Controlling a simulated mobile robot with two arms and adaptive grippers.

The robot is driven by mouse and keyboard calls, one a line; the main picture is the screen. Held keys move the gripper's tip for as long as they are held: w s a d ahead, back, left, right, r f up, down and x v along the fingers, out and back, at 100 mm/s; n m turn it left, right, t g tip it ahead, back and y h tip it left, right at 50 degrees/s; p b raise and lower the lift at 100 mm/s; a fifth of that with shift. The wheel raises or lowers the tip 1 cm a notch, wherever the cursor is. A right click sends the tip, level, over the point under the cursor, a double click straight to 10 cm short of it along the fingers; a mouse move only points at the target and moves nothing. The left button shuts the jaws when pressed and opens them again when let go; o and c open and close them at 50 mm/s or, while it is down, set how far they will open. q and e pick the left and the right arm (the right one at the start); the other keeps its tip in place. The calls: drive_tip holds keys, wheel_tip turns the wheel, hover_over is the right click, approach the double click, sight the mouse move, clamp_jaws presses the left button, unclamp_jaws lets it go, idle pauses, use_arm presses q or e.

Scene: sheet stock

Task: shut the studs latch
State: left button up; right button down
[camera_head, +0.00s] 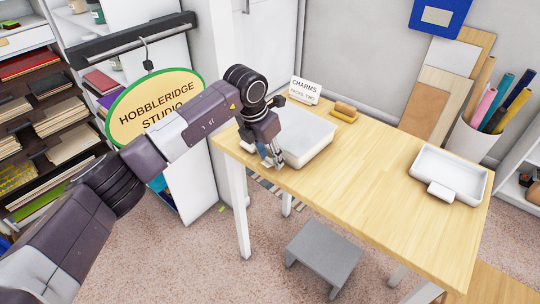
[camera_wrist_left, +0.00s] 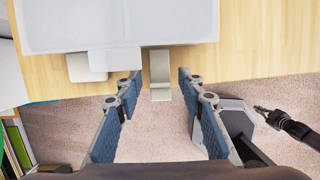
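A closed-looking, pale shallow box (camera_head: 310,135) sits at the table's left end; its flat top (camera_wrist_left: 120,22) fills the upper wrist view. No lettering on it is readable, so I cannot confirm it is the studs box. A grey-beige strap-like piece (camera_wrist_left: 160,75), apparently the latch, sticks out from the box's front edge, its end beyond the table edge. My left gripper (camera_head: 272,157) is at the box's front. In the wrist view its fingers (camera_wrist_left: 157,84) are open, apart, on either side of the strap; contact is not visible.
A blank pale tab (camera_wrist_left: 86,66) lies left of the strap. A charms sign (camera_head: 305,90) and a yellow-brown block (camera_head: 345,112) stand behind the box. An open white tray (camera_head: 425,165) sits at the right; the wooden table (camera_head: 365,190) between is clear. A grey stool (camera_head: 324,250) stands below.

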use_arm(q)
drive_tip(key=v, duration=1.2)
